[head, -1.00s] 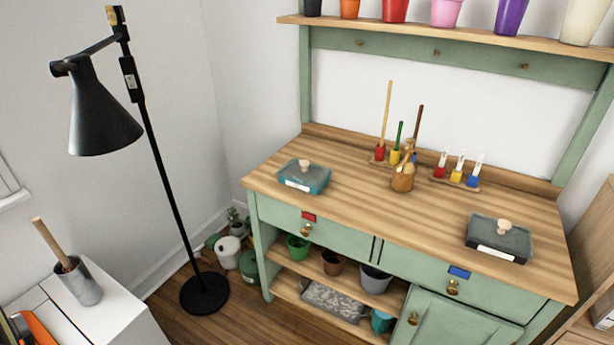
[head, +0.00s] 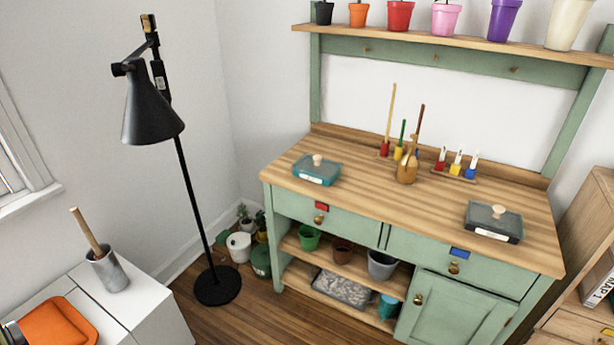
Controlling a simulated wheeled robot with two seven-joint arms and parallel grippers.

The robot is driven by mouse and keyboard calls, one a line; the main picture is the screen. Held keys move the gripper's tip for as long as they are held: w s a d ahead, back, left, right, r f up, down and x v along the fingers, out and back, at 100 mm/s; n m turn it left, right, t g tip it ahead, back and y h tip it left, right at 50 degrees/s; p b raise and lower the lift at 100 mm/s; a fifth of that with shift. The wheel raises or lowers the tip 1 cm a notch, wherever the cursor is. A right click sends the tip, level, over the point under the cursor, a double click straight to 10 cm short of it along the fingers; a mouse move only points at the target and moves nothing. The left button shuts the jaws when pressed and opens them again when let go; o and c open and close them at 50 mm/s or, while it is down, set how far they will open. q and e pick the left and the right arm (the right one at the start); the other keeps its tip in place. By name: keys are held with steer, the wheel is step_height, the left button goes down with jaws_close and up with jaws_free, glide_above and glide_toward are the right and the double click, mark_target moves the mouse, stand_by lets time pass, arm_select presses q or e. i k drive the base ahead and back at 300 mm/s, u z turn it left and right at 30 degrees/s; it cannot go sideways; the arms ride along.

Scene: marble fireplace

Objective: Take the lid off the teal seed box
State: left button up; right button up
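The teal seed box (head: 316,173) sits on the left part of the green bench's wooden top (head: 365,205). Its lid (head: 318,165) is on it, with a pale wooden knob on top and a white label on the front. A dark grey box (head: 494,223) with a similar knob and label sits on the right part of the same top. Neither of my grippers shows in the head view.
A black floor lamp (head: 153,110) stands left of the bench. A white cabinet (head: 150,310) is at lower left. The bench top between the two boxes is mostly clear.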

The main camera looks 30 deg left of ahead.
mark_target(317, 166)
steer(key=u, duration=1.35)
steer(key=i, duration=1.25)
steer(key=u, duration=0.3)
